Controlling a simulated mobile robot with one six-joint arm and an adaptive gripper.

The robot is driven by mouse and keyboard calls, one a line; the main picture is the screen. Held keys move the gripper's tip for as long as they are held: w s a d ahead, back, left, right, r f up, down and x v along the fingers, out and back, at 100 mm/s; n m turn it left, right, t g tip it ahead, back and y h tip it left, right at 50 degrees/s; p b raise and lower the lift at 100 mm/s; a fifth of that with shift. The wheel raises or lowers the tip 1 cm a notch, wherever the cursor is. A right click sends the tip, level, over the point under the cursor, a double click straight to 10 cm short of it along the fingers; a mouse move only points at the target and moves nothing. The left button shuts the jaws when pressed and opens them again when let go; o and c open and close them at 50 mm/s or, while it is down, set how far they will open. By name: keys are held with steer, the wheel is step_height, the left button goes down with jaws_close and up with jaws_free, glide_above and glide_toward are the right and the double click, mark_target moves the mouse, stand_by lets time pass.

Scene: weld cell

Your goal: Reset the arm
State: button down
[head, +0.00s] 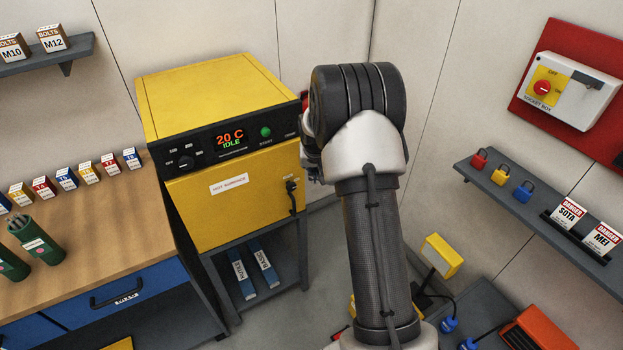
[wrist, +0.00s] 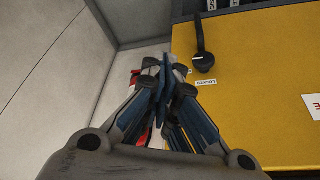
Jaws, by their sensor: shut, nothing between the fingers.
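My arm (head: 372,235) rises through the middle of the head view and bends over at the top. It stands in front of the right edge of the yellow oven (head: 232,208). My gripper is mostly hidden behind the arm there. In the wrist view my gripper (wrist: 165,75) has its fingers together with nothing between them. The oven's yellow front (wrist: 265,85) lies to the right of the fingers, with its dark handle (wrist: 202,50) just beyond them. The oven display (head: 230,138) reads 20 C IDLE, and its door looks shut.
A wooden workbench (head: 110,245) with coloured boxes and green canisters (head: 36,240) stands at left. A shelf (head: 540,220) with padlocks and danger tags is on the right wall, below a socket box (head: 567,90). A yellow lamp (head: 441,255) stands at lower right.

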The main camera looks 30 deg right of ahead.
steer(key=shift+v, duration=0.75)
steer(key=shift+s+d, duration=0.1)
steer(key=shift+d, duration=0.05)
steer(key=s+a+r+n+b, duration=0.1)
steer(key=s+a+r, duration=0.55)
steer(key=r, duration=0.25)
steer(key=s+a+r+n, duration=0.2)
steer(key=s+a+r, duration=0.3)
steer(key=a+r, duration=0.35)
steer(key=s+a+n, duration=0.1)
steer(key=s+a, duration=0.2)
steer(key=s, duration=0.5)
steer(key=s+a+r+n+y+b, duration=0.1)
steer(key=s+a, duration=0.3)
steer(key=s, duration=0.3)
steer(key=s+a+r+n+t+y, duration=0.1)
steer(key=s+a, duration=0.2)
steer(key=s, duration=0.5)
steer(key=shift+s+a, duration=0.3)
steer(key=shift+a, duration=0.1)
